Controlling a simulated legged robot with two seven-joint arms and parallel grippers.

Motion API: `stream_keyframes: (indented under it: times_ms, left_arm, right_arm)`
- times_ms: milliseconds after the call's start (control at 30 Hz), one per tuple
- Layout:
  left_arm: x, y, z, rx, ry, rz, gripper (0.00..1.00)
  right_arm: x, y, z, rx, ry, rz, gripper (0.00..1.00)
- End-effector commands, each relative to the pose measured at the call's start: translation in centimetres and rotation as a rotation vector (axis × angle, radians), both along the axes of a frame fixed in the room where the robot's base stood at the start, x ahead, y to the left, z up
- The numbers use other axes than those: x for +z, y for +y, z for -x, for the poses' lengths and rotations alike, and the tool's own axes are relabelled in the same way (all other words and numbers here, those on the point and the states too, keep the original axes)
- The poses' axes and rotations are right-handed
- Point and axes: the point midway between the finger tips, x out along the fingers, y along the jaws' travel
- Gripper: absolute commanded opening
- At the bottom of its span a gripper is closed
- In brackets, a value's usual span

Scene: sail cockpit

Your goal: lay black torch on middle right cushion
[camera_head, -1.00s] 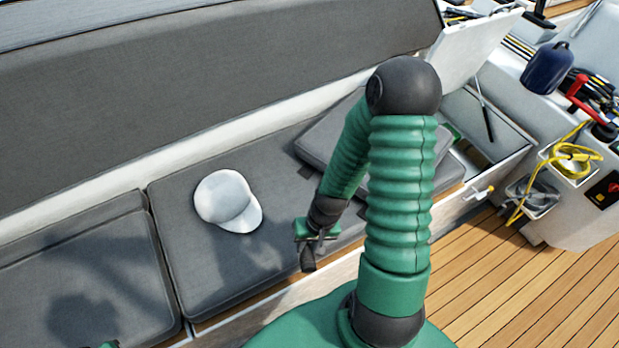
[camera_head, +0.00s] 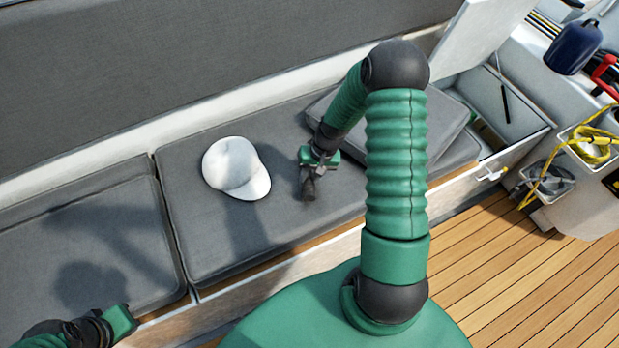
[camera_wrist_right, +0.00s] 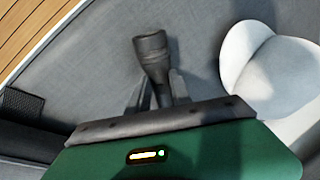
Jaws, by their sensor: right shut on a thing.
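The black torch (camera_head: 308,189) is in the jaws of my right gripper (camera_head: 314,171), over the dark grey cushion that carries the white cap. In the right wrist view the torch (camera_wrist_right: 152,52) sticks out between the two fingers of my right gripper (camera_wrist_right: 157,92), its wide head pointing away. The cushion (camera_head: 215,272) lies below; I cannot tell whether the torch touches it. My left gripper (camera_head: 115,322) is at the lower left, cut off by the frame, and its fingers do not show clearly.
The white cap (camera_head: 236,168) lies on the same cushion, left of the torch. A loose cushion (camera_head: 440,130) lies tilted to the right, beside an open locker (camera_head: 505,110). Another cushion (camera_head: 90,240) at left is bare. Wooden deck (camera_head: 490,265) runs along the front.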

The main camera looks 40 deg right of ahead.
Motion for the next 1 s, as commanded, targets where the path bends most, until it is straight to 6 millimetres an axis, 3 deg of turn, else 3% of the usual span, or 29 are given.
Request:
stream_keyframes:
  times_ms: [33, 200, 233, 400, 767, 1000]
  left_arm:
    - [-0.3, 0.0, 0.0, 0.0, 0.0, 0.0, 0.0]
    - [-0.2, 0.0, 0.0, 0.0, 0.0, 0.0, 0.0]
    - [-0.2, 0.0, 0.0, -0.001, 0.0, 0.0, 0.0]
    - [-0.2, 0.0, 0.0, -0.001, 0.0, 0.0, 0.0]
    - [0.0, 0.0, 0.0, 0.0, 0.0, 0.0, 0.0]
    - [1.1, 0.0, 0.0, 0.0, 0.0, 0.0, 0.0]
  right_arm:
    - [-0.8, 0.0, 0.0, -0.001, 0.0, -0.002, 0.0]
    - [-0.9, 0.0, 0.0, 0.0, -0.001, 0.001, 0.0]
    - [-0.9, 0.0, 0.0, -0.001, -0.001, 0.001, 0.27]
    - [-0.9, 0.0, 0.0, 0.0, -0.001, 0.002, 0.47]
    - [-0.1, -0.2, 0.1, -0.001, -0.002, 0.002, 0.47]
    - [5.4, -1.3, 0.9, -0.003, -0.004, 0.005, 0.47]
